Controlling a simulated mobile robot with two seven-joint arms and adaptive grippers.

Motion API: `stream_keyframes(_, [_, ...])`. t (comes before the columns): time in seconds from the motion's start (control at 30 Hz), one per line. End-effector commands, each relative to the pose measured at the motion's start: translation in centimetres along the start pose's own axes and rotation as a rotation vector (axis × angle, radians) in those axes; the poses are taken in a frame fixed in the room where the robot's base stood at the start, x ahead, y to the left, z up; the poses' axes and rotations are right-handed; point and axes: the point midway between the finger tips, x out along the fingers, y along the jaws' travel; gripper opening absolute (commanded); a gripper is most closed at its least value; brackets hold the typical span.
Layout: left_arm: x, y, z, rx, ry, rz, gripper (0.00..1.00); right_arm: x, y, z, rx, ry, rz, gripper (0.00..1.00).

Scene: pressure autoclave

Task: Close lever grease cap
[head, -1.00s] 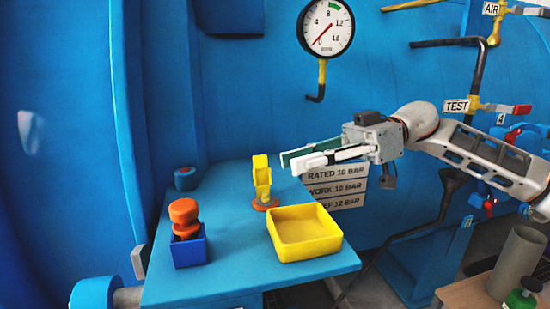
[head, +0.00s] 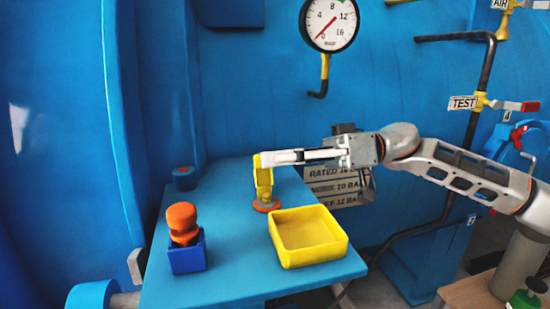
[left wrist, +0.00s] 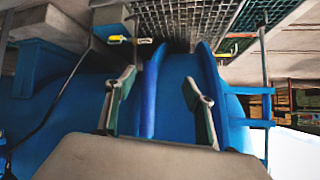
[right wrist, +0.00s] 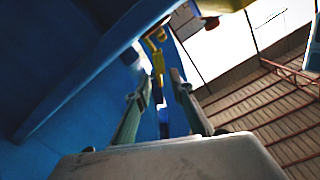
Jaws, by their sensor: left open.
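The yellow lever grease cap (head: 264,182) stands upright on a round orange base at the back of the blue shelf in the head view. My right gripper (head: 266,159) comes in from the right, with its fingertips overlapping the top of the yellow lever. I cannot tell whether they touch it. In the right wrist view the two fingers (right wrist: 161,84) are apart, with yellow parts (right wrist: 157,55) showing beyond the gap. My left gripper (left wrist: 160,82) is open and empty in the left wrist view, in front of blue surfaces. It is not in the head view.
A yellow open tray (head: 308,250) sits right of the lever on the blue shelf (head: 225,235). An orange knobbed piece (head: 182,222) stands in a blue box (head: 187,258) at the front left. A pressure gauge (head: 329,23) hangs above, and a rating plate (head: 335,188) is behind my right gripper.

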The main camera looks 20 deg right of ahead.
Motion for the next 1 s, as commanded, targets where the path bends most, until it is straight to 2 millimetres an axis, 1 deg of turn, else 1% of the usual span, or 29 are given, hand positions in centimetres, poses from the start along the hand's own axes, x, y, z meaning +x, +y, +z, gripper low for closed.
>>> stream_keyframes(0.27, [0.2, -0.1, -0.3, 0.001, 0.006, -0.001, 0.53, 0.2, 0.0, 0.0, -0.001, 0.0, 0.0, 0.22])
stream_keyframes(0.3, [0.2, -0.1, -0.4, 0.001, 0.007, -0.001, 0.53, 0.2, 0.0, 0.0, -0.001, 0.0, 0.0, 0.12])
stream_keyframes(0.33, [0.2, -0.1, -0.4, 0.001, 0.007, -0.001, 0.53, 0.2, 0.0, 0.0, -0.001, 0.0, 0.0, 0.04])
stream_keyframes(0.37, [0.2, -0.1, -0.4, 0.002, 0.008, -0.002, 0.53, 0.2, 0.0, 0.0, -0.001, 0.0, 0.0, 0.0])
stream_keyframes(0.67, [0.1, -0.3, -1.0, 0.002, 0.016, -0.003, 0.53, 0.1, -0.1, -0.1, -0.005, 0.0, 0.001, 0.0])
stream_keyframes(0.87, [-0.5, -0.5, -2.7, -0.006, 0.03, -0.003, 0.53, 0.1, -0.4, -0.5, -0.033, 0.001, 0.001, 0.0])
stream_keyframes(1.0, [-1.4, -0.3, -3.7, -0.019, 0.028, 0.005, 0.53, 0.1, -0.7, -0.7, -0.071, 0.001, 0.002, 0.0])
